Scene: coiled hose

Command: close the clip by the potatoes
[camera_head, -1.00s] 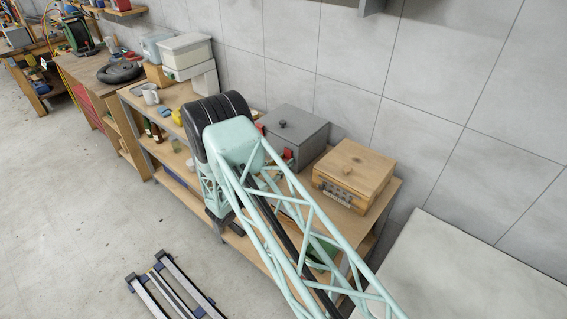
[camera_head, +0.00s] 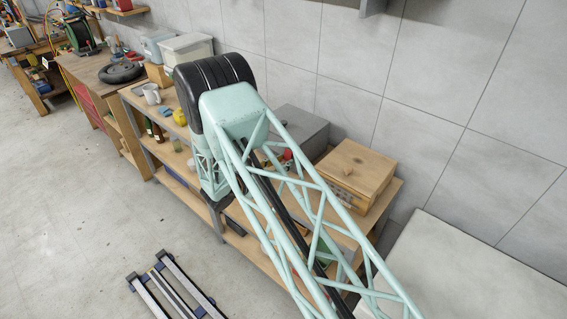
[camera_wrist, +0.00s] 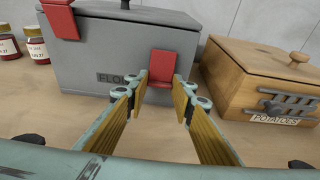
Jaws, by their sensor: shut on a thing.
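A grey lidded box (camera_wrist: 100,55) with a partly covered flour label stands on the shelf; it also shows behind my arm in the head view (camera_head: 306,128). The red clip (camera_wrist: 162,66) on its right side, beside the wooden potatoes box (camera_wrist: 232,68), sits between my fingertips. A second red clip (camera_wrist: 62,20) is at the box's upper left. My gripper (camera_wrist: 161,82) is closed in on the right clip from both sides, with its wood-coloured pads apart. In the head view my arm hides the gripper. The exact angle of the held clip is hard to tell.
The wooden box carries a dark metal latch (camera_wrist: 288,104) and a potatoes label, just right of my gripper. Red-lidded jars (camera_wrist: 36,48) stand to the left. The shelf top in front of the boxes is bare. A tiled wall (camera_head: 450,90) rises behind.

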